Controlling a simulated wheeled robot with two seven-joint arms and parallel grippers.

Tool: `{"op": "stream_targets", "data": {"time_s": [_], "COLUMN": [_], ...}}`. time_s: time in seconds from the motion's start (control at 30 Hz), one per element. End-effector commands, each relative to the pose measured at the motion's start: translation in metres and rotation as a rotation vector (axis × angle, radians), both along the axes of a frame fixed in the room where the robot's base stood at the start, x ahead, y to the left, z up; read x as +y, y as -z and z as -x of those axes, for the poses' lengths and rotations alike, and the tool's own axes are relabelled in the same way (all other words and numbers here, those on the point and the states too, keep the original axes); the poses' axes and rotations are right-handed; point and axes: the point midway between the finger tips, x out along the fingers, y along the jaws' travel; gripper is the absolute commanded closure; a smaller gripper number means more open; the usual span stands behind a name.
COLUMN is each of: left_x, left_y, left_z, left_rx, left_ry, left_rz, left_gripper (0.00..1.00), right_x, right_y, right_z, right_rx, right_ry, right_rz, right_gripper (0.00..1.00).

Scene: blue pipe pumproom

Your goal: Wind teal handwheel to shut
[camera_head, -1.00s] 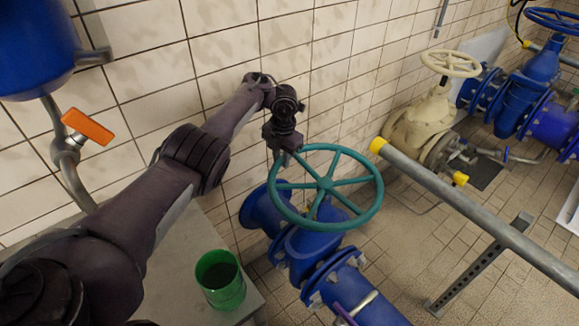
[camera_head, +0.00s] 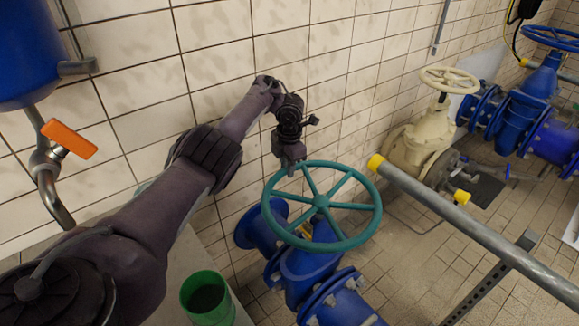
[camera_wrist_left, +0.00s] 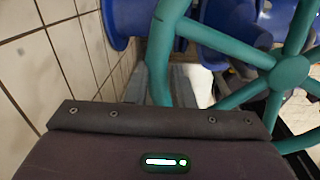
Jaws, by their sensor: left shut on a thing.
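The teal handwheel (camera_head: 322,201) sits on top of a blue valve (camera_head: 305,268) in the middle of the head view. My left gripper (camera_head: 288,170) is shut on the wheel's rim at its far left side, close to the tiled wall. In the left wrist view the teal rim (camera_wrist_left: 158,60) runs down between the gripper's fingers, and the hub (camera_wrist_left: 290,72) is at the right. The gripper body hides part of the rim there. My right gripper is not in view.
A grey pipe with a yellow end (camera_head: 440,207) crosses right of the wheel. A green cup (camera_head: 207,300) stands on a ledge at lower left. An orange-handled tap (camera_head: 68,139) is at left. A cream valve (camera_head: 425,135) stands behind, right. The tiled wall is close behind my gripper.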

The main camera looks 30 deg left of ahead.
Motion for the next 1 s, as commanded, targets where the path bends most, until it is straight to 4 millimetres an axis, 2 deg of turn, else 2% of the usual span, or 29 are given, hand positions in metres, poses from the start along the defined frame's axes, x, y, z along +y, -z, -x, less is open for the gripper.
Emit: {"op": "stream_targets", "data": {"time_s": [0.1, 0.13, 0.27, 0.67, 0.87, 1.0], "left_x": [0.000, 0.000, 0.000, -0.001, -0.002, -0.003], "left_y": [-0.002, -0.002, -0.001, -0.005, -0.031, -0.052], "left_z": [-0.001, -0.001, -0.001, -0.001, -0.001, 0.001], "left_rx": [-0.005, -0.005, -0.003, -0.002, -0.004, -0.002], "left_ry": [-0.004, -0.004, -0.003, -0.001, -0.001, -0.002], "left_rz": [0.000, 0.000, 0.000, 0.001, 0.001, 0.001], "left_gripper": [1.00, 0.76, 0.59, 0.58, 0.58, 0.58], "right_x": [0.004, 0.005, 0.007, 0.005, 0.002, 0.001], "right_y": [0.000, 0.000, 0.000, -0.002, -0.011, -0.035], "right_z": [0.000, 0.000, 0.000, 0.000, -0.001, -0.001], "right_rx": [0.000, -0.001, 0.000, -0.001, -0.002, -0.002], "right_ry": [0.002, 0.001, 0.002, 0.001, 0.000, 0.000], "right_rz": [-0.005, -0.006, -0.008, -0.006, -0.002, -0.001], "right_gripper": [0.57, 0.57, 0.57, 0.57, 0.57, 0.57]}}
